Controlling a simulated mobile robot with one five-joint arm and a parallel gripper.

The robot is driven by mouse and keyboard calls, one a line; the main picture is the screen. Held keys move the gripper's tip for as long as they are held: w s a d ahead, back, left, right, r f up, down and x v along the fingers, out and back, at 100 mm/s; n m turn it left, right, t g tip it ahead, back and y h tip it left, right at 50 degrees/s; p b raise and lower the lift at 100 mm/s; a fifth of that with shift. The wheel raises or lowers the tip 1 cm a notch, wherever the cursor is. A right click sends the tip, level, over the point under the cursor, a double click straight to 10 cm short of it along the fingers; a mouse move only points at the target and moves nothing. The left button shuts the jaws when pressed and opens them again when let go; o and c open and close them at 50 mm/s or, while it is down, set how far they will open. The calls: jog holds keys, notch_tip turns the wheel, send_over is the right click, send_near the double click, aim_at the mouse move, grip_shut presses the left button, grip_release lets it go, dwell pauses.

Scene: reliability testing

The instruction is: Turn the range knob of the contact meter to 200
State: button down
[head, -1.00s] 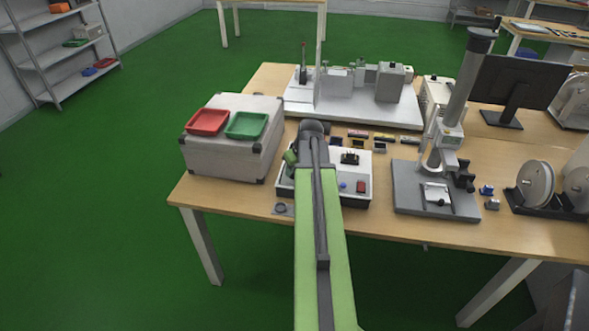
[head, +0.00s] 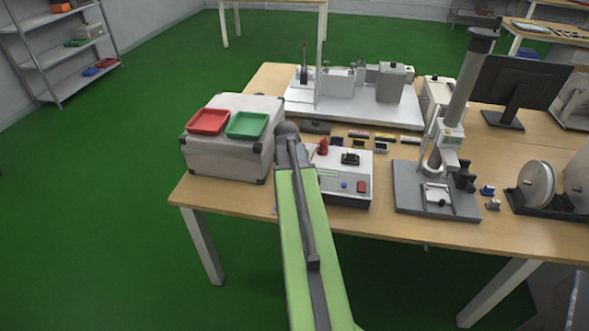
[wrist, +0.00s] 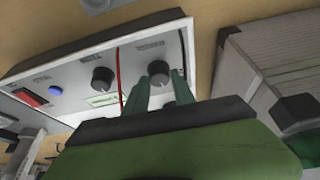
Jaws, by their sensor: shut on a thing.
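The contact meter (head: 343,194) is a white box on the bench, partly behind my arm in the head view. In the wrist view its front panel (wrist: 75,70) shows two dark round knobs, a blue button (wrist: 55,91) and a red switch (wrist: 30,97). My gripper (wrist: 160,80) is shut on the knob (wrist: 158,69) nearer the panel's right end, one green finger on each side. The other knob (wrist: 103,79) stands free to its left. The panel lettering and knob pointers are too small to read. The head view hides my fingers behind my arm.
A grey case (head: 228,158) with a red tray (head: 208,121) and a green tray (head: 247,125) stands close left of the meter. A thin red line (wrist: 119,72) runs between the knobs. A microscope-like stand (head: 425,190) is to the right.

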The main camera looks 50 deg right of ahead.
jog(key=shift+w+a+m+g, duration=0.15)
jog(key=shift+m+g, duration=0.35)
jog(key=shift+m, duration=0.7)
jog(key=shift+a, duration=0.1)
jog(key=c, duration=1.1)
grip_release()
jog(key=shift+r, duration=0.1)
